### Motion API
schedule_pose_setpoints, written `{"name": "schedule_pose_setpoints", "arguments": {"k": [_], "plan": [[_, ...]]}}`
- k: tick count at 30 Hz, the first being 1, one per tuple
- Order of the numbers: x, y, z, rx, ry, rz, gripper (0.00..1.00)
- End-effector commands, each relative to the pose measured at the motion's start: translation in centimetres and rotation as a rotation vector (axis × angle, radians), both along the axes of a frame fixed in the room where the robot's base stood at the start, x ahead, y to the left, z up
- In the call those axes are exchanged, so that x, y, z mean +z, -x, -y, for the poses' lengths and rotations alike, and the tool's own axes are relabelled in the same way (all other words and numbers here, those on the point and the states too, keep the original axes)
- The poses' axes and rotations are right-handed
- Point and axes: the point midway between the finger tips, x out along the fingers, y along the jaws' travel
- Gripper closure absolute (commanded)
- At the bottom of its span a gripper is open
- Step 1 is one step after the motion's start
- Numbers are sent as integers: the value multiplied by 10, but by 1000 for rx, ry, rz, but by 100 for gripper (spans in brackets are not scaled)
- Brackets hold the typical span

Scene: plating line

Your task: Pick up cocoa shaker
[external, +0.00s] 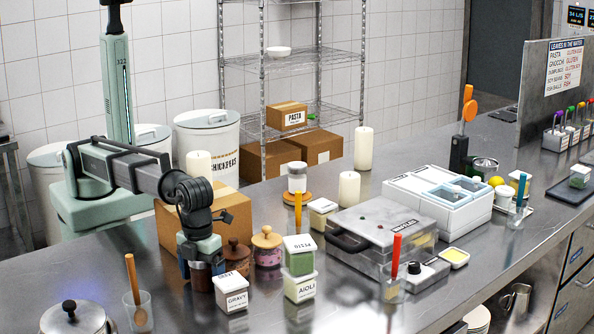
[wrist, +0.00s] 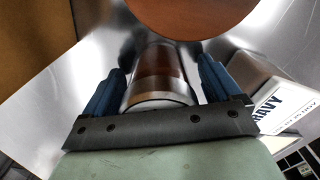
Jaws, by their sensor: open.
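The cocoa shaker (wrist: 158,68) is a cylinder with a brown body and a shiny metal end, seen between my fingers in the wrist view. In the external view its brown lower part (external: 201,277) shows just under my gripper (external: 201,262), which hides most of it. In the wrist view my gripper (wrist: 160,78) is open, with one blue finger on each side of the shaker. A narrow gap shows beside each finger.
The gravy tub (external: 231,293) stands close at the right, near one finger in the wrist view (wrist: 283,102). A brown lidded pot (external: 237,256) and a pink pot (external: 267,248) stand behind. A cardboard box (external: 232,212) is behind them. A cup with a wooden-handled utensil (external: 138,311) stands left.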

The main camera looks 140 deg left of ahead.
Motion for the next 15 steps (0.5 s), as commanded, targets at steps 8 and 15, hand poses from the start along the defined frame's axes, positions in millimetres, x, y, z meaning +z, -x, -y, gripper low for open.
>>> {"name": "schedule_pose_setpoints", "arguments": {"k": [8, 15], "plan": [[0, 0, 0, 0, 0, 0, 29], [0, 0, 0, 0, 0, 0, 52]]}}
